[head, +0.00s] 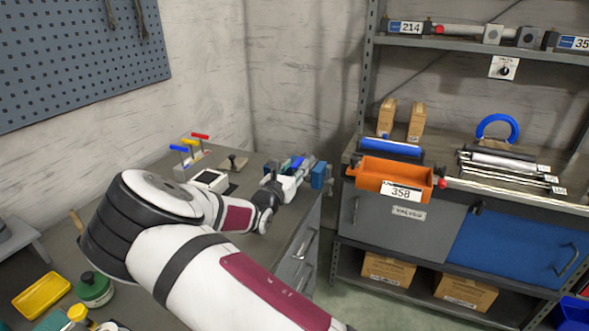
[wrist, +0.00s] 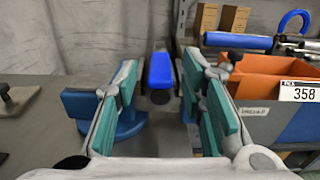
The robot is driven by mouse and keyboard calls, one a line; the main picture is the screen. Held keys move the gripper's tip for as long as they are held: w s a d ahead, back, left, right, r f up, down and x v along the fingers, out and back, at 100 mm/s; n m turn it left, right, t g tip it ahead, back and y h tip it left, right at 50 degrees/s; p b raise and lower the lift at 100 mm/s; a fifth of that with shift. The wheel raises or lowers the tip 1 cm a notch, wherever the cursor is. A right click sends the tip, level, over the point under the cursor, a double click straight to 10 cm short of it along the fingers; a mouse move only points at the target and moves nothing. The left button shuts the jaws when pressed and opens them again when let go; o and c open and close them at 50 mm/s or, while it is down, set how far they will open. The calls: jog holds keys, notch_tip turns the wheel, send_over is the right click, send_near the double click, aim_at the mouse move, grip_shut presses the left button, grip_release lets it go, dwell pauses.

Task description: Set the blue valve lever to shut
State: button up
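My gripper (head: 299,170) is over the bench's far right corner in the head view. In the wrist view its two teal-padded fingers (wrist: 161,92) are apart. A bright blue, bar-like piece (wrist: 161,70) shows between them, with visible gaps on both sides. I cannot tell whether the pads touch anything or whether this piece is a valve lever. A small blue lever (head: 178,148) stands on the bench by the wall in the head view, beside a yellow lever (head: 190,142) and a red lever (head: 200,136). My arm hides part of the bench.
A blue vise-like fixture (head: 319,177) sits at the bench corner, close to my gripper. An orange bin (head: 391,176) marked 358 stands on the shelf unit to the right. A dark-handled tool (head: 234,161) lies on the bench. A floor gap separates bench and shelf.

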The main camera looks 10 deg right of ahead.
grip_shut()
dwell(0.3)
